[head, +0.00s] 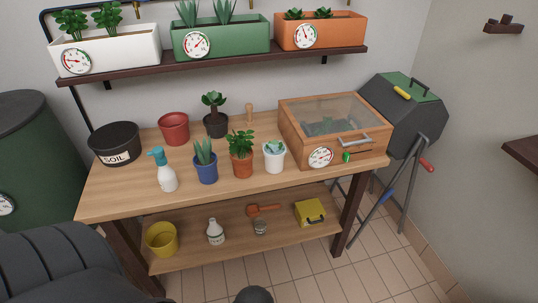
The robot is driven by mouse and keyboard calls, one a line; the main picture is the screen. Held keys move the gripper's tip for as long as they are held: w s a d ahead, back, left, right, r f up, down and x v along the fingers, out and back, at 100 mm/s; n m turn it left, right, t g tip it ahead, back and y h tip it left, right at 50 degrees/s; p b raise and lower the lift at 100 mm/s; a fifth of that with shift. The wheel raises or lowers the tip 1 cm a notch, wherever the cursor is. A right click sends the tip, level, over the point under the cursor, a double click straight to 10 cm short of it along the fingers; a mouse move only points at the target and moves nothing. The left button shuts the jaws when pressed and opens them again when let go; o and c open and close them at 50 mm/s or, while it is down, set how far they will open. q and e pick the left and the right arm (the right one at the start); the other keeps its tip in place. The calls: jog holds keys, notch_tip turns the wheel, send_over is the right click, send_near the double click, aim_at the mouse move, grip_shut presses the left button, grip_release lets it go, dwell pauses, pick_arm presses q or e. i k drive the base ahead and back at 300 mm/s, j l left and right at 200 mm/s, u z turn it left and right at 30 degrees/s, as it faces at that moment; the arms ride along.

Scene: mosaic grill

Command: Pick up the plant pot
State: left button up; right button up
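Several pots are in the head view, and I cannot tell which one the task names. An empty red pot (174,130) stands upright at the back left of the wooden table. A yellow pot (161,240) stands on the lower shelf at the left. On the tabletop are a dark pot with a plant (216,126), a blue pot with a spiky plant (206,172), a terracotta pot with a leafy plant (241,166) and a white pot with a succulent (274,160). Neither of my grippers shows.
The wooden table (125,202) also holds a black soil tub (115,137), a spray bottle (167,172) and a glass-topped wooden box (357,148). A wall shelf (220,60) with planters hangs above. A dark tumbler (395,118) stands at the right. The table's front strip is clear.

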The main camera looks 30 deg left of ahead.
aim_at(241, 152)
jog(key=u, duration=1.2)
